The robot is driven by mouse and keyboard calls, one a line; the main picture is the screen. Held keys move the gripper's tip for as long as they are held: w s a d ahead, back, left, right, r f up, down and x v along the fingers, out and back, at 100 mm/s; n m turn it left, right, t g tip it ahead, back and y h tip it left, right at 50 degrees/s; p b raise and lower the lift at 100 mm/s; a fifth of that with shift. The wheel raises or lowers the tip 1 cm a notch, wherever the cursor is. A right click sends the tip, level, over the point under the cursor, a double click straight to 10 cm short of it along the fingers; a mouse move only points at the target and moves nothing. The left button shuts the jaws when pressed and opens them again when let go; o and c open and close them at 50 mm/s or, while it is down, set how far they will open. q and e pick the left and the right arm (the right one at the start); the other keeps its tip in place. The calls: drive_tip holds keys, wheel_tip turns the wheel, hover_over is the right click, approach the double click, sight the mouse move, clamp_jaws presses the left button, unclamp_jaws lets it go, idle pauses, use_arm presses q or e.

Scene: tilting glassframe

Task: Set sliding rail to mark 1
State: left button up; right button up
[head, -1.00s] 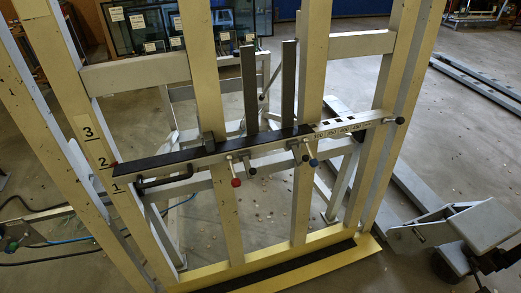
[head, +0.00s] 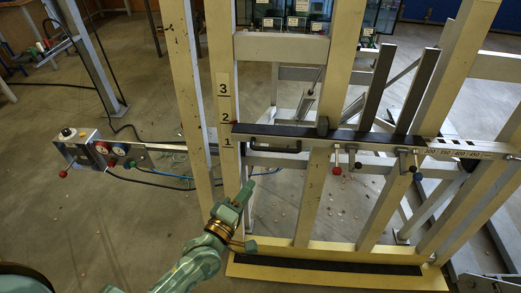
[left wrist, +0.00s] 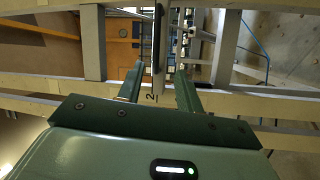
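The sliding rail (head: 300,133) is a dark-topped bar lying across the yellow frame, with a black handle (head: 275,149) near its left end. Marks 3, 2 and 1 run down the left post (head: 225,105). A red tip at the rail's left end is beside mark 2. My left gripper (head: 246,214) is below the handle in the head view, apart from it. In the left wrist view its two green fingers (left wrist: 160,69) are spread with nothing gripped; the rail (left wrist: 160,60) and the figure 2 show beyond and between them. My right gripper is not in view.
Knobbed clamps (head: 338,160) hang from the rail's front. A grey panel (head: 95,155) with gauges and cables stands left of the frame. A yellow base beam with a black strip (head: 320,268) crosses the bottom. The floor between holds small debris.

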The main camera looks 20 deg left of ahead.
sight(272, 151)
use_arm(q)
drive_tip(key=w+b, duration=0.1)
drive_tip(key=w, duration=0.4)
drive_tip(key=w+d+n+b, duration=0.1)
drive_tip(key=w, duration=0.4)
drive_tip(key=w+r+n+b, duration=0.1)
drive_tip(key=w+b, duration=0.1)
drive_tip(key=w, duration=0.3)
drive_tip(key=shift+w+d, duration=0.25)
drive_tip(key=shift+d, duration=0.05)
drive_tip(key=shift+w+r, duration=0.2)
drive_tip(key=shift+w, duration=0.2)
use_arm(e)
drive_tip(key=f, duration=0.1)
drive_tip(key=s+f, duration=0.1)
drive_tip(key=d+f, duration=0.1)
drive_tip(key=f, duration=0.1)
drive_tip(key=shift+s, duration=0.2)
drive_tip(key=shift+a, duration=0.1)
